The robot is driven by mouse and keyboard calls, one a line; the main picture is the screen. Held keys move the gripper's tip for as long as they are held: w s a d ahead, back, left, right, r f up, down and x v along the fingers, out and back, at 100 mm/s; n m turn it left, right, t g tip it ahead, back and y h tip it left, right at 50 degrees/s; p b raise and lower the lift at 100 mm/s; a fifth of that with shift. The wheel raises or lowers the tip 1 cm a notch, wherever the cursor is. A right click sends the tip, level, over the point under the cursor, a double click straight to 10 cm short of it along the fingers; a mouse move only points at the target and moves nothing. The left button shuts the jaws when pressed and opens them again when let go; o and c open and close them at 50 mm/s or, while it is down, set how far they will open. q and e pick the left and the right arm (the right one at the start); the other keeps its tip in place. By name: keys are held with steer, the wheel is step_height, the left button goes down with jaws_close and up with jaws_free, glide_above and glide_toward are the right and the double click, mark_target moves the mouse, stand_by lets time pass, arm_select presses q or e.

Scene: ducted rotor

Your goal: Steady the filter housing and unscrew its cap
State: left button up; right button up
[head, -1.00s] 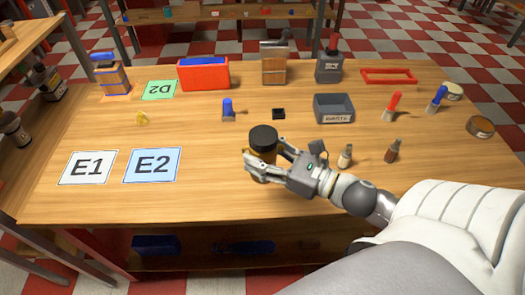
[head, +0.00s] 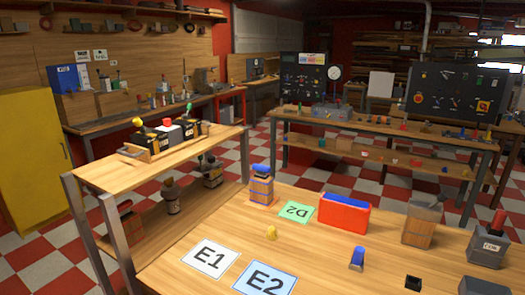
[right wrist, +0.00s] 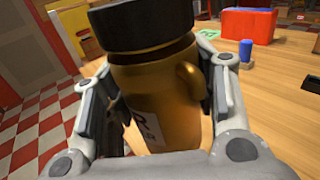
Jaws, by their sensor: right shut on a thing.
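The filter housing (right wrist: 155,85) is a gold-brown cylinder with a side lug and a partly seen label, close up in the right wrist view. Its black cap (right wrist: 142,22) sits on top, cut off by the upper edge. My right gripper (right wrist: 152,98) is shut on the housing body, one finger on each side, below the cap. The housing's base is hidden, so I cannot tell whether it touches the table. The head view shows neither the housing nor either gripper.
The wooden table (head: 180,262) carries cards E1 (head: 209,258), E2 (head: 265,280) and D2 (head: 296,212). A red box (head: 343,214), a wooden container (head: 421,224), a dark grey block (head: 489,247) and a blue-topped jar (head: 261,188) stand farther back. A shelf (head: 160,165) stands left.

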steer(key=shift+s+a+m+t+h, duration=0.2)
steer(key=shift+s+a+m+h, duration=0.15)
steer(key=shift+a+m+h, duration=0.6)
steer(key=shift+s+a+m+t+h, duration=0.2)
steer(key=shift+s+a+m+h, duration=0.2)
steer(key=shift+a+h, duration=0.6)
steer(key=shift+s+a+m+t+h, duration=0.25)
steer(key=shift+a+m+h, duration=0.45)
steer(key=shift+h, duration=0.55)
